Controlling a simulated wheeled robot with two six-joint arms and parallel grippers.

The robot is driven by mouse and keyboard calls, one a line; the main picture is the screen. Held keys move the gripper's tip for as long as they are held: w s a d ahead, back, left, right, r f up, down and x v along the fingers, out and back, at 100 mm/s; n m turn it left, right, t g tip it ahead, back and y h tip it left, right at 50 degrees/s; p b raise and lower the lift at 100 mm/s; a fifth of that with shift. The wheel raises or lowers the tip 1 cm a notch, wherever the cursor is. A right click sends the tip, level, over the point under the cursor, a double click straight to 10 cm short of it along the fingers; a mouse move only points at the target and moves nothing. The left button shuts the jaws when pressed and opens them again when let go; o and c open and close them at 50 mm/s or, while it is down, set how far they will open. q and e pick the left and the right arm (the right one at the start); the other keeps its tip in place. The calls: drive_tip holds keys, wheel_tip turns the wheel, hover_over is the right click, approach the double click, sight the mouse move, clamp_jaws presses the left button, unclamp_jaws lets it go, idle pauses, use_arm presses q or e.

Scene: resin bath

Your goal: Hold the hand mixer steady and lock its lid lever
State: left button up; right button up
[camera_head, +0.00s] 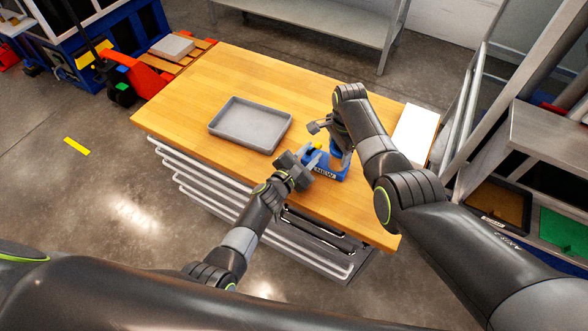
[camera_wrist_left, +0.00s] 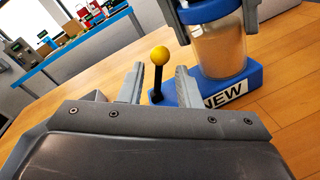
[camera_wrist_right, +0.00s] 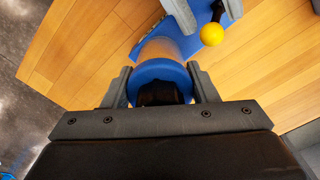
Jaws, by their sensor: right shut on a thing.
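The hand mixer has a blue base with a "NEW" label (camera_head: 327,174), a clear cup with tan contents (camera_wrist_left: 219,52) and a blue round lid (camera_wrist_right: 160,74). It stands upright on the workbench. Its lever is a black rod with a yellow ball (camera_wrist_left: 159,56), upright beside the cup. My right gripper (camera_wrist_right: 163,85) is shut on the mixer's top, one finger on each side of the blue lid. My left gripper (camera_wrist_left: 158,84) is open and low in front of the lever. In the left wrist view the lever shows between its fingertips, and I see no contact.
A grey empty tray (camera_head: 250,124) lies on the wooden workbench (camera_head: 190,105) left of the mixer. A white sheet (camera_head: 415,132) lies at the bench's right end. The bench between tray and far edge is clear. A metal rail frame (camera_head: 470,100) stands at the right.

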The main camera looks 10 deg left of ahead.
use_arm(q)
drive_tip(key=v, duration=0.9)
drive_tip(key=shift+d+r, duration=0.1)
use_arm(e)
drive_tip(key=o, duration=1.3)
drive_tip(key=shift+o, duration=0.2)
